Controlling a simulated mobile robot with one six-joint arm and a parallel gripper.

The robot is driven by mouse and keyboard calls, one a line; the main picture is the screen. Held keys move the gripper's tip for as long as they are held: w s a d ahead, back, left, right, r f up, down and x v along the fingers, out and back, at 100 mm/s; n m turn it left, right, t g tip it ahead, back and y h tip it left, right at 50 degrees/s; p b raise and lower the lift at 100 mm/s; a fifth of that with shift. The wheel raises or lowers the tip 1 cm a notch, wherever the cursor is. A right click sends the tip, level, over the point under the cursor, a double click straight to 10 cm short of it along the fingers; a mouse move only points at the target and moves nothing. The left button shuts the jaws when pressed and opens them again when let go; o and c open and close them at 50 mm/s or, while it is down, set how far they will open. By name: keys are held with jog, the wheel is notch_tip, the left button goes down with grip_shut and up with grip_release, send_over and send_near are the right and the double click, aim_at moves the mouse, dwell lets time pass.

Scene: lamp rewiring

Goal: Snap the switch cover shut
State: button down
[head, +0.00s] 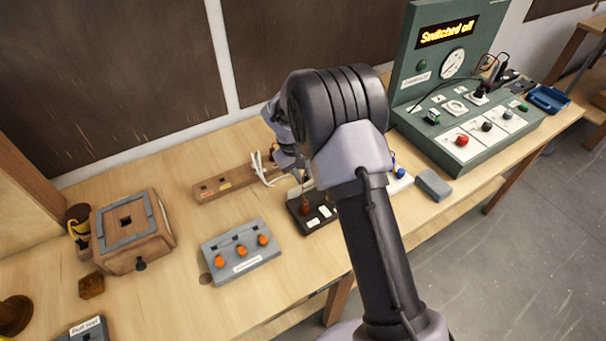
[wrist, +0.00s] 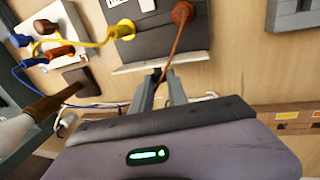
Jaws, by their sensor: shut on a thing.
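A dark switch box (head: 322,219) with white labels and a brown plug stands on the bench; the same box shows at the top of the wrist view (wrist: 165,42). A thin pale plate (wrist: 140,68), which looks like its cover, runs along its near edge, seen almost edge-on. A brown cord (wrist: 174,48) runs from the plug to my gripper (wrist: 162,78). My gripper is at the middle of the plate, with its fingers shut on the brown cord. I cannot tell whether the fingers touch the plate. In the head view my arm hides part of the box.
A grey box with orange knobs (head: 240,251) stands left of the switch box. A wooden strip (head: 222,183) and pale wires (head: 262,168) lie behind. A green test panel (head: 470,125) reading "Switched off" stands at right.

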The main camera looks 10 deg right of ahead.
aim_at(310, 184)
jog(key=shift+f+b, duration=0.15)
jog(key=shift+b, duration=0.25)
jog(key=t+b, duration=0.1)
jog(key=b, duration=0.2)
jog(key=s+t+b, duration=0.1)
jog(key=b, duration=0.2)
jog(key=t+y+b, duration=0.1)
jog(key=b, duration=0.3)
jog(key=shift+s+d+f+t, duration=0.3)
jog(key=shift+s+d+t, duration=0.05)
jog(key=shift+s+t, duration=0.05)
jog(key=t+b, duration=0.1)
jog(key=b, duration=0.2)
jog(key=s+t+b, duration=0.1)
jog(key=b, duration=0.2)
jog(key=shift+s+d+r+m+t+y+b, duration=0.1)
jog(key=shift+s+d+m+t+y+b, duration=0.1)
jog(key=shift+m+t+y+b, duration=0.15)
jog(key=shift+s+d+r+t+y, duration=0.1)
jog(key=shift+s+r+t+y, duration=0.15)
jog(key=shift+s+r+t, duration=0.3)
jog(key=shift+s+d+f+m+t, duration=0.15)
jog(key=shift+f+m+t, duration=0.1)
jog(key=shift+f+t, duration=0.35)
jog(key=shift+s+d+t+y+b, duration=0.1)
jog(key=shift+s+t+y+b, duration=0.15)
jog(key=shift+t, duration=0.25)
jog(key=shift+s+t+y+b, duration=0.1)
jog(key=shift+t+y+b, duration=0.05)
jog(key=shift+t+b, duration=0.3)
